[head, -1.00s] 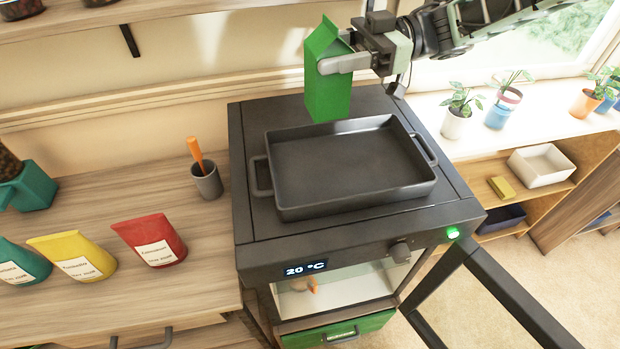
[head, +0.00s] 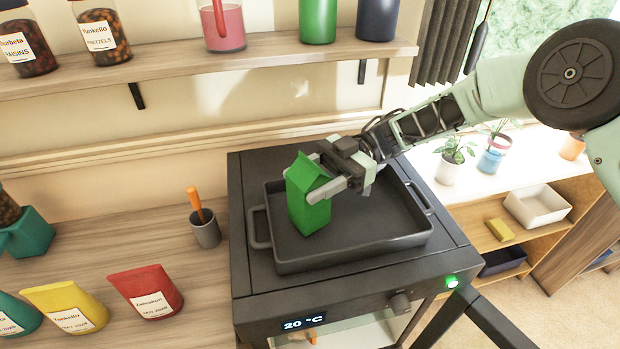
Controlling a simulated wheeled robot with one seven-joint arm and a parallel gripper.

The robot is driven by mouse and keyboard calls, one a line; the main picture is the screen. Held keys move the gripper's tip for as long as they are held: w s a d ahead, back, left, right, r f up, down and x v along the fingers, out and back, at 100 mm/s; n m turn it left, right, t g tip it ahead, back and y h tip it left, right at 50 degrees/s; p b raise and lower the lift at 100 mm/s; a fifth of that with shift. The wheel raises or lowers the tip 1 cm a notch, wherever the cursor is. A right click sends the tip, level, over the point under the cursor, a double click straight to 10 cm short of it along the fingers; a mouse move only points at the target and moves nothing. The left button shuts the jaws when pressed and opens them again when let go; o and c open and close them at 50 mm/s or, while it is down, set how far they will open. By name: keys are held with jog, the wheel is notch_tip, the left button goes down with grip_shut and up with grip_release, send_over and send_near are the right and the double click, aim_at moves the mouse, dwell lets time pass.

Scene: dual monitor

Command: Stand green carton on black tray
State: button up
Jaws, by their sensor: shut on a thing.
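The green carton (head: 309,205) is upright, with its gabled top up, over the left half of the black tray (head: 350,250). Its lower end is inside the tray's rim. I cannot tell for sure whether its base touches the tray floor. My gripper (head: 330,178) is shut on the carton's upper part, with a finger on either side, reaching in from the right. The black tray sits on top of the dark oven and has a handle at each end. The gripper and carton hide part of the tray's back wall.
A grey cup (head: 205,229) with an orange-handled tool stands left of the oven (head: 330,312). Red (head: 146,290) and yellow (head: 65,309) packets stand on the wooden counter. A shelf (head: 210,58) with jars runs above. The tray's right half is clear. Potted plants line the sill at right.

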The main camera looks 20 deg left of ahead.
jog(key=shift+f, duration=0.35)
jog(key=shift+f, duration=0.2)
jog(key=o, duration=1.3)
